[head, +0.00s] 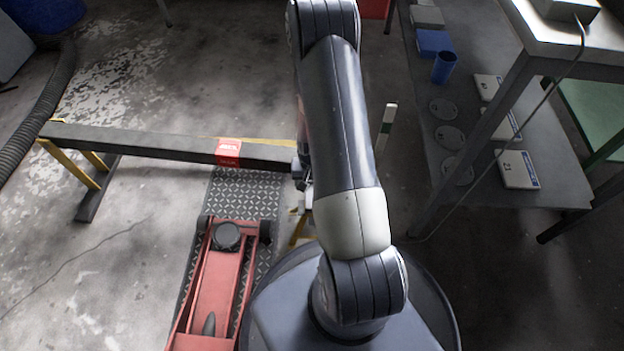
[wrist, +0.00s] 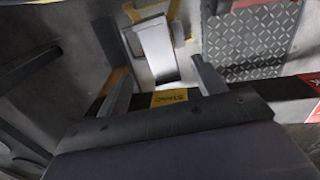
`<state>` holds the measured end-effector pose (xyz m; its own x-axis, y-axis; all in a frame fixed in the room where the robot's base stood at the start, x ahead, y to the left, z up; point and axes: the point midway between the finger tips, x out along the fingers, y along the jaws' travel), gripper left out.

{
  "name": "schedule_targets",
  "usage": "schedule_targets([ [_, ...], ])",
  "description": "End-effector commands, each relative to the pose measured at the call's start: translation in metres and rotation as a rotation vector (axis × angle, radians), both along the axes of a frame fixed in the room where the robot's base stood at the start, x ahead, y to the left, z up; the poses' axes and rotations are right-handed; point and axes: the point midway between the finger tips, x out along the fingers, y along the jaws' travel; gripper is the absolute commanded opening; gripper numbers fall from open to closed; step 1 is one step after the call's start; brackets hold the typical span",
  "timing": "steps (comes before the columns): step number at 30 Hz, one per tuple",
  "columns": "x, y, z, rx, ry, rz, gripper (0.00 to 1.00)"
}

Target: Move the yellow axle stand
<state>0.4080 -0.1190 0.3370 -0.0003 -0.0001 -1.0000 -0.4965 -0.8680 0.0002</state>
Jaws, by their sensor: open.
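The yellow axle stand (head: 298,230) shows in the head view as a few thin yellow legs beside the red jack, mostly hidden by my arm. In the wrist view, yellow bars (wrist: 178,36) that look like part of it surround a pale grey upright piece, just beyond my fingertips. My gripper (wrist: 163,82) is open, one finger to each side of that pale piece in the picture. I see no contact, and the distance is hard to tell. In the head view my gripper (head: 305,188) is largely hidden behind my arm.
A long dark beam (head: 130,142) on yellow legs crosses the left, with a red label. It also passes close below my fingers in the wrist view. A red floor jack (head: 215,285) stands on a tread plate (head: 245,195). A workbench (head: 550,40) stands right.

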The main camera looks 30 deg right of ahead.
Motion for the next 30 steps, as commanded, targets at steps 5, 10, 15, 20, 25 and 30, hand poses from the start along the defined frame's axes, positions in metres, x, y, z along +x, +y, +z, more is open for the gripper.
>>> schedule_targets([
  [5, -0.001, 0.000, -0.039, 0.001, 0.003, 0.000, 0.65],
  [10, 0.000, 0.000, -0.064, 0.000, 0.001, 0.000, 0.65],
  [15, 0.000, 0.000, -0.076, 0.000, 0.000, 0.000, 0.65],
  [20, 0.000, 0.000, -0.078, 0.000, -0.001, 0.000, 0.65],
  [25, 0.000, 0.000, -0.078, 0.000, -0.001, 0.000, 0.65],
  [30, 0.000, 0.000, -0.078, 0.000, -0.001, 0.000, 0.54],
])
